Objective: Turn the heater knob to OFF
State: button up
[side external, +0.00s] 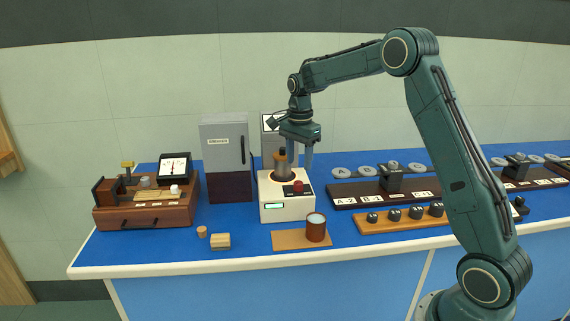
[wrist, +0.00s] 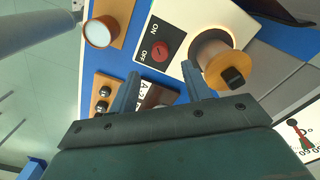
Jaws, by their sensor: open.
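The heater is a cream box (side external: 287,208) with a small display on its front, standing mid-bench. Its red knob (side external: 298,186) sits on a black plate on top. In the wrist view the knob (wrist: 160,51) lies between ON and OFF labels; I cannot tell which its pointer faces. A tan and brown vessel with a black top (side external: 283,163) stands on the heater behind the knob, and shows large at right in the wrist view (wrist: 218,62). My gripper (side external: 301,160) is open and empty above the knob, its fingers (wrist: 160,72) pointing down, apart from it.
A brown cup (side external: 316,229) stands on a tan mat (side external: 286,239) in front. A grey cabinet (side external: 225,148) stands at left behind, beside a wooden box with a gauge (side external: 174,167). Racks with black knobs (side external: 402,216) lie to the right. Small wooden pieces (side external: 220,241) lie at front left.

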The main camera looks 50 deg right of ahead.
aim_at(298, 182)
jog(key=shift+f, duration=3.6)
jog(key=c, duration=1)
